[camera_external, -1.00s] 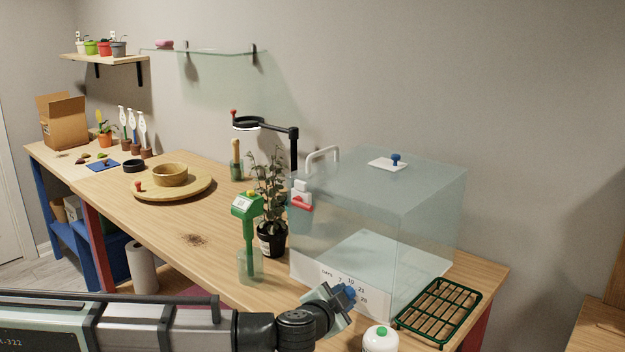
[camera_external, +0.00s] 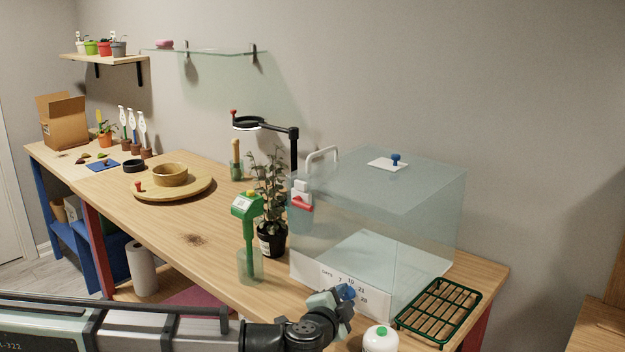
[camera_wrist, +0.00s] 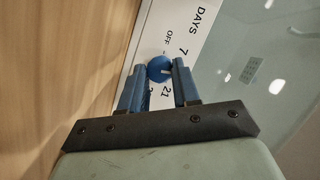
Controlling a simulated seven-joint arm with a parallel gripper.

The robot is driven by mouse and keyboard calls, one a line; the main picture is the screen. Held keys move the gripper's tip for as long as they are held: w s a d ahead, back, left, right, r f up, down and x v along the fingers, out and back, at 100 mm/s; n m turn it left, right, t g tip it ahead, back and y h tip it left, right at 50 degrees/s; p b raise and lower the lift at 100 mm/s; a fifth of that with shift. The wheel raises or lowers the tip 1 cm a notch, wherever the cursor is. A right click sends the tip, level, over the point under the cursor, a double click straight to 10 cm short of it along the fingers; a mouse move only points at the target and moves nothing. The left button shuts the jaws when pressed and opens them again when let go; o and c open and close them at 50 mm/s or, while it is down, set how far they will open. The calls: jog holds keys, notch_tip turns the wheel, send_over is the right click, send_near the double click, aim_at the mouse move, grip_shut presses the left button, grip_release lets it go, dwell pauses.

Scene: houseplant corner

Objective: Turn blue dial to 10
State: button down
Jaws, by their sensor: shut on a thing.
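The blue dial (camera_wrist: 159,69) sits on a white label panel (camera_wrist: 190,28) on the front of a clear box (camera_external: 400,190). The panel reads DAYS, with OFF, 7 and 21 visible near the dial in the wrist view; the 10 is not clear there. In the external view the panel (camera_external: 328,278) shows numbers above and beside the dial (camera_external: 346,292). My gripper (camera_wrist: 158,75) is shut on the dial, one blue finger on each side. It also shows in the external view (camera_external: 340,296). Which number the dial points at is not clear.
A white bottle with a green cap (camera_external: 380,340) stands just right of my gripper. A green-framed slatted tray (camera_external: 440,308) lies right of the box. A green probe in a glass (camera_external: 248,235) and a potted plant (camera_external: 271,237) stand to the left.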

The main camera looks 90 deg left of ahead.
jog(key=shift+f+m+y, duration=0.1)
jog(key=shift+m+y, duration=0.4)
jog(key=shift+m, duration=0.4)
jog(key=c, duration=0.8)
grip_release()
jog(key=shift+d, duration=0.1)
jog(key=v, duration=1.3)
jog(key=shift+s+d, duration=0.15)
jog(key=shift+d, duration=0.2)
